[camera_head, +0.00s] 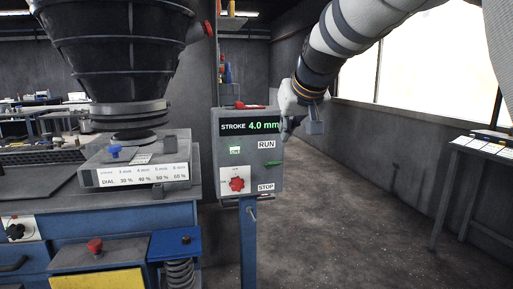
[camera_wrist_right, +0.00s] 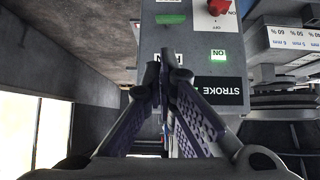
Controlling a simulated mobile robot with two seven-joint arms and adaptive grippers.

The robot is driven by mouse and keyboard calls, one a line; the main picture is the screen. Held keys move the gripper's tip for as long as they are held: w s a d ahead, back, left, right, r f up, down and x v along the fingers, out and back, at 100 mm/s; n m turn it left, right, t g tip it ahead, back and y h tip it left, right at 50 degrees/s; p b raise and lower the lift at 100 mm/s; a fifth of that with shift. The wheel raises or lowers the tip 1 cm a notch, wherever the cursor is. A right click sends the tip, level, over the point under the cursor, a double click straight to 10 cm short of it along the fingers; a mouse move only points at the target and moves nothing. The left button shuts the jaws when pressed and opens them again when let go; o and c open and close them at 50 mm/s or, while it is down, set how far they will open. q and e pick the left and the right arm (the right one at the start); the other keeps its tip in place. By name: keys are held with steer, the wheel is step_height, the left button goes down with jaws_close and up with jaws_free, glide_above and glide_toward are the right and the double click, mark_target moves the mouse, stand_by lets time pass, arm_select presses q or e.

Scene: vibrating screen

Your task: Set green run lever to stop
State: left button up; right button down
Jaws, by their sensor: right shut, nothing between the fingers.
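The grey control box (camera_head: 245,197) stands on a blue post in the middle of the head view. The green lever (camera_head: 273,164) is on the right part of its front, between the RUN label (camera_head: 266,144) and the STOP label (camera_head: 266,187). It looks roughly level. The lever (camera_wrist_right: 171,19) also shows at the top of the right wrist view, which is upside down. My right gripper (camera_head: 288,130) is at the box's upper right edge, above the lever and apart from it. Its fingers (camera_wrist_right: 168,65) are shut and empty, over the RUN label. My left gripper is out of view.
A red knob (camera_head: 237,185) and a lit green ON indicator (camera_head: 235,150) are left of the lever. The display (camera_head: 249,126) reads STROKE 4.0 mm. The screen machine (camera_head: 120,60) is to the left. Floor right of the box is clear.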

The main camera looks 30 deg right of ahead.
steer(key=r, duration=0.4)
steer(key=shift+w+a+t, duration=0.2)
steer(key=shift+a+t, duration=0.05)
steer(key=shift+t, duration=0.05)
steer(key=shift+f, duration=0.15)
